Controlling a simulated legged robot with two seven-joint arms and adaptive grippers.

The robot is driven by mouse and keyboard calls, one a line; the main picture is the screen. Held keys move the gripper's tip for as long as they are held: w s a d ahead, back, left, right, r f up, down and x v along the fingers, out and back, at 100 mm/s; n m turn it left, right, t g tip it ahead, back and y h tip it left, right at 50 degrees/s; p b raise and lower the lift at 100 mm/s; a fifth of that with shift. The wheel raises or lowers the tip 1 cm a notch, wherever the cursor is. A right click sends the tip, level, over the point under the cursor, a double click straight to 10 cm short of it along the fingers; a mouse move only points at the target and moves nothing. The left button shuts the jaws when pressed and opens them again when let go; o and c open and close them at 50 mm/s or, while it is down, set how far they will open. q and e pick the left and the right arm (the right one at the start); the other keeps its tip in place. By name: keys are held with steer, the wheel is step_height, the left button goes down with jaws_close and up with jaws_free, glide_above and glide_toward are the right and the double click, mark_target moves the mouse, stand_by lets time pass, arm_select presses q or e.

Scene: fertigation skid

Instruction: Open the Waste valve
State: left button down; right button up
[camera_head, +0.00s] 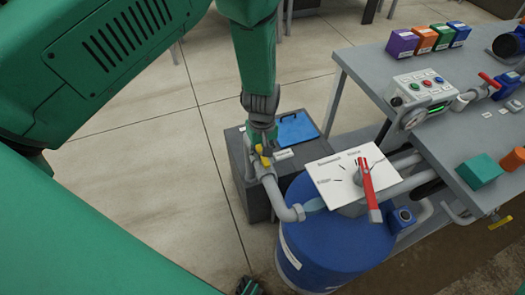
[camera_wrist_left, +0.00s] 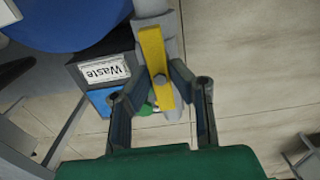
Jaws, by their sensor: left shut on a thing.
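The Waste valve has a yellow handle (camera_head: 264,157) on a grey pipe, left of the blue barrel. In the left wrist view the yellow handle (camera_wrist_left: 153,52) lies roughly lengthwise along the grey pipe, slightly tilted. My left gripper (camera_head: 262,143) reaches down onto the handle from above. In the wrist view its two fingers (camera_wrist_left: 162,85) stand on either side of the handle and are shut on it. A white label reading "Waste" (camera_wrist_left: 105,72) is on a dark box beside the valve.
The blue barrel (camera_head: 318,250) carries a white dial plate with a red lever (camera_head: 367,185). A grey bench (camera_head: 385,62) at the right holds a button box (camera_head: 422,88) and coloured boxes. A blue clipboard-like item (camera_head: 297,128) lies on the dark box. Tiled floor at the left is clear.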

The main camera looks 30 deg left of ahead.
arm_select(q)
steer(key=shift+w+r, duration=0.2)
steer(key=shift+w, duration=0.2)
steer(key=c, duration=1.5)
jaws_free()
steer(key=shift+s+f, duration=0.1)
steer(key=shift+s, duration=0.1)
steer(key=shift+r, duration=0.35)
step_height(320, 180, up, 11)
steer(key=shift+r, duration=0.1)
